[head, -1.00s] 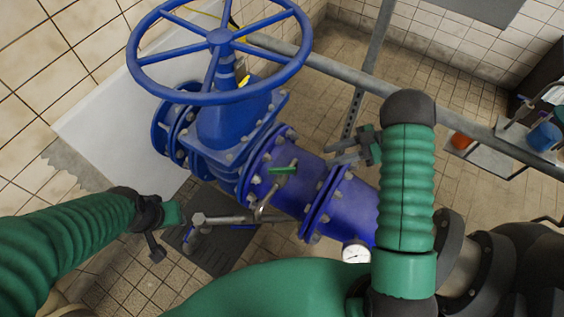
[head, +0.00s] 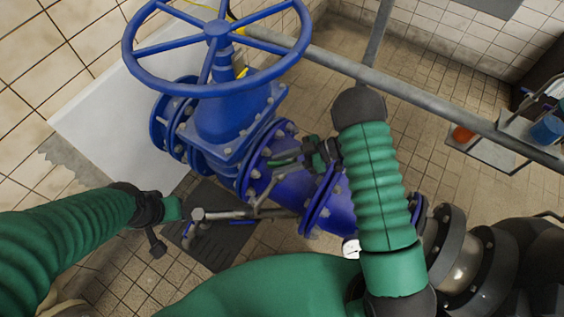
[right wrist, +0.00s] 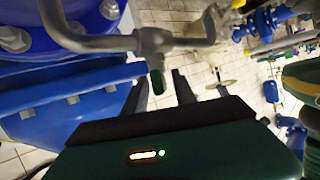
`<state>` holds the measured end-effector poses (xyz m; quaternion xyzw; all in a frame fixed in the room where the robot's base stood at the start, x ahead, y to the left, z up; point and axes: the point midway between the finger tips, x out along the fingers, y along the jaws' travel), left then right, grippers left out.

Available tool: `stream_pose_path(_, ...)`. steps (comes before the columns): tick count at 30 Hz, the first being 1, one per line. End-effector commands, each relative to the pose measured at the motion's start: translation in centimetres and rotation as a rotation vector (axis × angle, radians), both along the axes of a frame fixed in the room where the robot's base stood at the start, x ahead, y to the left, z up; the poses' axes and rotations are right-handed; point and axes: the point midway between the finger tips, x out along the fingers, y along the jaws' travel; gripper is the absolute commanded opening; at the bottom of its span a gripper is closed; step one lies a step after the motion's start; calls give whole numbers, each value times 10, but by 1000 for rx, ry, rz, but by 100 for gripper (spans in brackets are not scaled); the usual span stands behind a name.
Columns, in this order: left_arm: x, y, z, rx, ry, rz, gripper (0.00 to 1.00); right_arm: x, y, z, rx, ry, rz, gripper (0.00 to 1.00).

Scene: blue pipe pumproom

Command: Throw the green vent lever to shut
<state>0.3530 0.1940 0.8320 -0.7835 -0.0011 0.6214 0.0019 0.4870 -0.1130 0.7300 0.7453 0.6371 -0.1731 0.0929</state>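The green vent lever (head: 284,163) sits on the thin silver vent pipe (head: 262,190) in front of the blue pipe flange. In the right wrist view the lever's green tip (right wrist: 157,82) hangs below the silver fitting. My right gripper (head: 290,158) is at the lever, fingers pointing left. In the right wrist view its two dark fingers (right wrist: 160,92) stand apart with the green tip showing between them; I cannot tell whether they touch it.
A large blue handwheel (head: 216,30) stands above the blue valve body (head: 228,115). A grey rail (head: 400,92) crosses behind. A white gauge (head: 351,248) sits below the pipe. A shelf (head: 485,150) with a red item is at right.

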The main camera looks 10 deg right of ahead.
Motion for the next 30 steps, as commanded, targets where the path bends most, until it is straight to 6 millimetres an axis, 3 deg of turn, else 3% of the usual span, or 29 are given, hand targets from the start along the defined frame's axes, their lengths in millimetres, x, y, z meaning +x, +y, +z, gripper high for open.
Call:
stream_pose_path(2,0,0,0,0,0,0,36,0,1,0,0,0,0,30)
stream_pose_path(9,0,0,0,0,0,1,36,0,0,0,0,0,1,0)
stream_pose_path(22,0,0,2,0,0,1,36,0,-2,1,-3,1,-9,0)
stream_pose_path(30,0,0,21,0,0,1,36,0,-4,4,-12,11,-101,0)
